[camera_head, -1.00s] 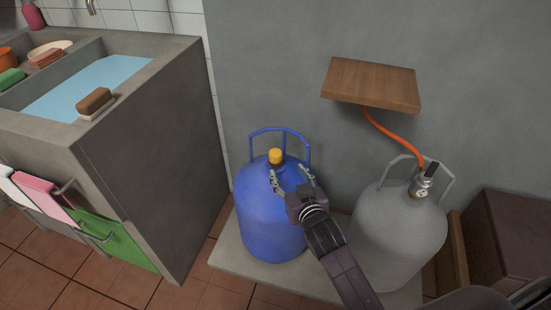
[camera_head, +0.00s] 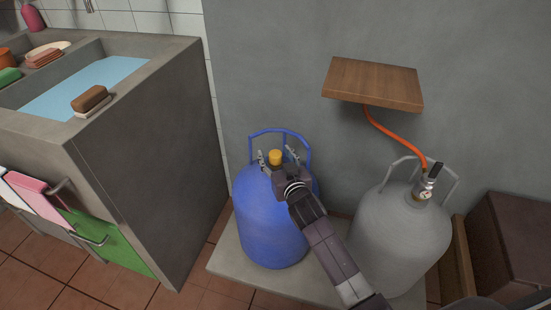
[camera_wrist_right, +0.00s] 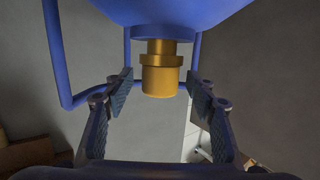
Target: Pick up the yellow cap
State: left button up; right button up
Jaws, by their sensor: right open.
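The yellow cap (camera_head: 275,157) sits on top of the blue gas cylinder (camera_head: 265,222), inside the blue guard frame. My right gripper (camera_head: 276,156) is open, with its two fingers on either side of the cap in the head view. In the right wrist view the cap (camera_wrist_right: 160,78) hangs in the picture between the open fingers of the gripper (camera_wrist_right: 159,88), with gaps on both sides. The fingers do not appear to touch it. My left gripper is not in view.
A grey gas cylinder (camera_head: 401,240) with a regulator and an orange hose (camera_head: 395,135) stands at the right. A wooden shelf (camera_head: 373,84) juts from the wall above. A concrete sink counter (camera_head: 150,160) stands at the left. The blue guard frame (camera_head: 281,132) rises behind the cap.

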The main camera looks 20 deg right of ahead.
jog(key=c, duration=0.9)
jog(key=shift+r, duration=0.1)
jog(key=shift+c, duration=0.3)
